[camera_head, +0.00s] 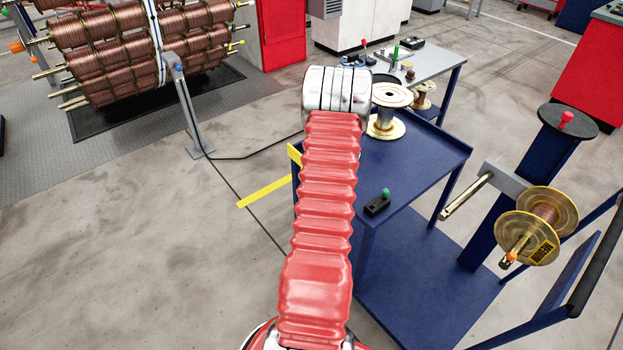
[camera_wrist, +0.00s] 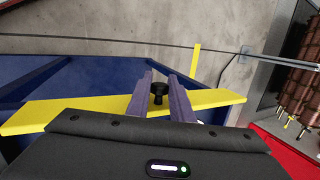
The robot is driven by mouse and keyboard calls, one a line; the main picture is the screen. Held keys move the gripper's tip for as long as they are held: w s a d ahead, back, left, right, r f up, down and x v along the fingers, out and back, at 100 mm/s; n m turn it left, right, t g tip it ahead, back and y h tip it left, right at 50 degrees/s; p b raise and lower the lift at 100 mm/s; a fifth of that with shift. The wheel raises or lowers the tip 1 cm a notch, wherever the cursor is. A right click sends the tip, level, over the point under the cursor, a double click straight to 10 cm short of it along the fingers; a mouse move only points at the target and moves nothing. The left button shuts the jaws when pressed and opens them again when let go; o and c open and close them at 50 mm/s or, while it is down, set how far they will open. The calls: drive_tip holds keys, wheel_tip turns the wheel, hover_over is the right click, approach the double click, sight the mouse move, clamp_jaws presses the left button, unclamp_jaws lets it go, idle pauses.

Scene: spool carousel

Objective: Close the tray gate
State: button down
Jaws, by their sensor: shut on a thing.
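The tray gate is a yellow bar (camera_wrist: 60,113) that runs across the wrist view along the edge of the blue tray. A black knob (camera_wrist: 158,90) stands up from the bar. My gripper (camera_wrist: 160,82) has its two fingers on either side of this knob and is shut on it. In the head view, a short yellow piece, likely the gate's end (camera_head: 295,154), shows at the left edge of the blue cart top (camera_head: 415,175). My red-sleeved arm hides the rest of it, along with the gripper.
A "MEDIUM" spool (camera_head: 540,225) hangs on a blue post at the right. A yellow strip (camera_head: 265,190) appears to lie on the clear floor left of the cart.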

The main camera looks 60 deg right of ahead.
drive_tip(key=c, duration=1.6)
unclamp_jaws()
drive_tip(key=shift+s+r, duration=0.1)
drive_tip(key=shift+r, duration=0.05)
drive_tip(key=v, duration=1.3)
drive_tip(key=shift+s+r, duration=0.2)
